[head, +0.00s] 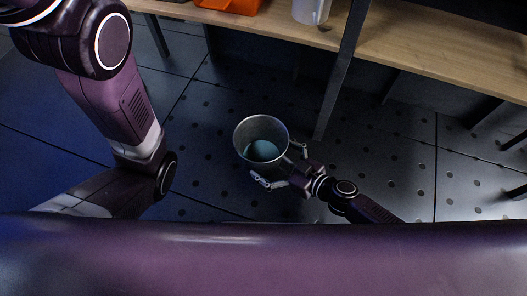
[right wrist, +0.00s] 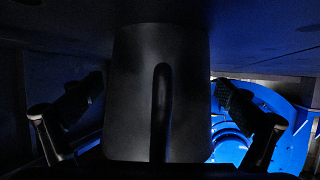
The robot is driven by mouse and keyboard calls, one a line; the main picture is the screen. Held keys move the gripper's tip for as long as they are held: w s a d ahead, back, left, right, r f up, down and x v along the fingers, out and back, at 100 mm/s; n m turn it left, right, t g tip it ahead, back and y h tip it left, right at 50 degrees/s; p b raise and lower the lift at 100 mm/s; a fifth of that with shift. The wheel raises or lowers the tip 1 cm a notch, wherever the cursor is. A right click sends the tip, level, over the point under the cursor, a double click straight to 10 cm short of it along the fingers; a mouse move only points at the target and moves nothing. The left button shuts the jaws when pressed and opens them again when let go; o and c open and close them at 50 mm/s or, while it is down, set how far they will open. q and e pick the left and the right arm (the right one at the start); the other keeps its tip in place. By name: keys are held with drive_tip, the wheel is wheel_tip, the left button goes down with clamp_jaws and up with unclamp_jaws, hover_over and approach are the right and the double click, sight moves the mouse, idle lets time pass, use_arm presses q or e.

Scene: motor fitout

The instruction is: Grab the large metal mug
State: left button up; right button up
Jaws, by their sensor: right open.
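The large metal mug (head: 243,132) stands on the dark floor in the middle of the head view, its open top toward me and a pale bluish inside showing. In the right wrist view the mug (right wrist: 188,95) is a dark, upright shape filling the middle, with its vertical handle facing the camera. My right gripper (head: 280,163) is open at the near right side of the mug, with one finger on each side. In the right wrist view gaps show between both fingers and the mug. My left gripper is out of view; only parts of my left arm show.
A wooden shelf or bench (head: 440,52) runs along the top, with a dark upright post (head: 342,70) beyond the mug. On it are an orange container (head: 240,5) and a translucent container (head: 311,10). The dotted floor (head: 395,175) right of the mug is clear.

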drive_tip(key=shift+c, duration=0.6)
clamp_jaws()
drive_tip(key=shift+r, duration=0.15)
idle(0.4)
